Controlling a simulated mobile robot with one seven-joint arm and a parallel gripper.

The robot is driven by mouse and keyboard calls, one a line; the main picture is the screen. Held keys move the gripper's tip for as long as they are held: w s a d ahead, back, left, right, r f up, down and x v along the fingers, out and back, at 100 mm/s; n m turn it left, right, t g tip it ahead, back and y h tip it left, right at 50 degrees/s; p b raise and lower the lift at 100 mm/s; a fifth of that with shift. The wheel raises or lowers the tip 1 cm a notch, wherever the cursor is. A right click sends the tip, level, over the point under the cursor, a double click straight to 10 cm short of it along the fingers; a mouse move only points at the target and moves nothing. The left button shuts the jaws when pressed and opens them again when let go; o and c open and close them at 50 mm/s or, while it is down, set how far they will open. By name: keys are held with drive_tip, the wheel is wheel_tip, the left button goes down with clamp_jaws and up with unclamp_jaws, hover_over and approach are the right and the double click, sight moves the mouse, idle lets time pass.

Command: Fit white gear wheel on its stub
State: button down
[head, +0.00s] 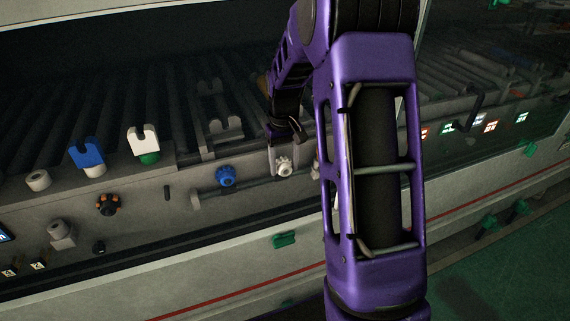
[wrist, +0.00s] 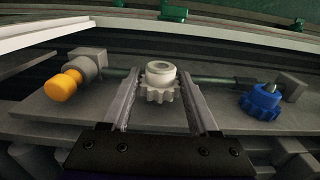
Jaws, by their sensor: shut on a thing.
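The white gear wheel (head: 284,167) is at the front of the grey machine face, right of a blue gear wheel (head: 227,177). My gripper (head: 283,150) comes down to it from above. In the wrist view my gripper (wrist: 160,76) has one finger on each side of the white gear wheel (wrist: 160,92) and is shut on it. The gear's round hub with its hollow end faces up in that view. The stub cannot be made out; whether the gear is around it, or only in front of it, I cannot tell.
In the wrist view a dark rod (wrist: 220,79) runs behind the gear, between an orange-ended knob (wrist: 66,84) at left and the blue gear wheel (wrist: 261,101) at right. Blue (head: 87,152) and white (head: 143,139) forked pieces stand on the ledge. Conveyor rollers lie behind.

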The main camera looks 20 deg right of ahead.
drive_tip(key=shift+w+p, duration=0.35)
drive_tip(key=shift+w, duration=0.65)
idle(0.4)
drive_tip(key=shift+c, duration=0.3)
unclamp_jaws()
wheel_tip(320, 180, up, 8)
drive_tip(key=shift+f+p, duration=0.2)
drive_tip(key=shift+p, duration=0.2)
drive_tip(key=shift+a, duration=0.1)
